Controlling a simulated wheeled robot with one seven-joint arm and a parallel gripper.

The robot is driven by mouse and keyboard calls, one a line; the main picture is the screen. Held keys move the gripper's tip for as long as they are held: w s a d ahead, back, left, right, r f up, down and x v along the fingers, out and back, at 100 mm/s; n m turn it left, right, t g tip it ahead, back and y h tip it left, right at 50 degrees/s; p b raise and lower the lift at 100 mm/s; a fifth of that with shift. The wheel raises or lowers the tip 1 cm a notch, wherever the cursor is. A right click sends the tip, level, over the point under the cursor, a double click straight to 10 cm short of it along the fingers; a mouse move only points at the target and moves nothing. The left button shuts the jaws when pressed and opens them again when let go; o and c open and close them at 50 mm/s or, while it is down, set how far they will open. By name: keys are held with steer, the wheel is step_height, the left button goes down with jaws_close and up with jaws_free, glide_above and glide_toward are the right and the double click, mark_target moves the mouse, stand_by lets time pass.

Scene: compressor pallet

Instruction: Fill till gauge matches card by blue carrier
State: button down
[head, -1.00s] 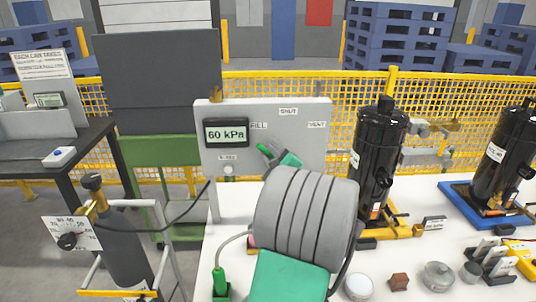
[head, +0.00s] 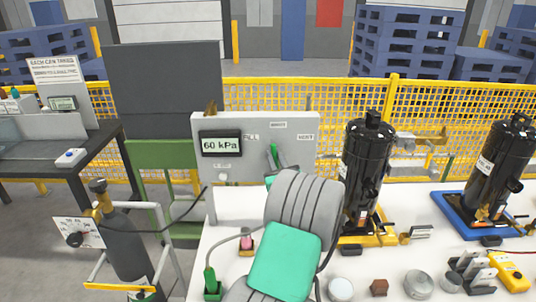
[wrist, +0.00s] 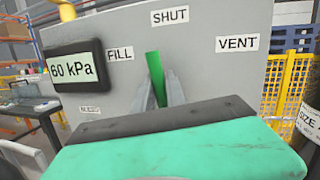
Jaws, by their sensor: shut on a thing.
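The grey panel (head: 305,130) carries a gauge (head: 220,144) reading 60 kPa, also legible in the wrist view (wrist: 73,70). Its labels FILL (wrist: 120,54), SHUT (wrist: 169,16) and VENT (wrist: 238,43) surround a green lever (wrist: 154,68). My gripper (wrist: 160,92) is shut on this lever, which points up, nearly at SHUT with a slight lean left. The lever's base is hidden behind my gripper. A black compressor (head: 495,168) stands upright on the blue carrier (head: 453,207) at the right. I cannot make out a readable card beside it.
Another black compressor (head: 366,165) stands on a yellow carrier (head: 378,238). A grey gas cylinder (head: 122,245) with a dial plate stands left. Small parts, including a brown block (head: 379,287) and a round grey lid (head: 418,284), lie along the white table's front. My arm covers the table's middle.

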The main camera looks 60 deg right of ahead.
steer(key=shift+s+d+r+m+h+p, duration=0.1)
steer(key=shift+s+d+m+h+p, duration=0.15)
steer(key=shift+m, duration=0.25)
steer(key=shift+s+d+m+h+p, duration=0.15)
steer(key=shift+s+m, duration=0.1)
steer(key=shift+m, duration=0.25)
steer(key=c, duration=1.4)
jaws_free()
steer(key=shift+a, duration=0.1)
steer(key=shift+o, duration=0.2)
steer(key=shift+s+a+f, duration=0.2)
steer(key=shift+f, duration=0.05)
steer(key=b+v, duration=0.2)
steer(key=v, duration=0.5)
steer(key=shift+r+b, duration=0.2)
steer(key=shift+b, duration=0.2)
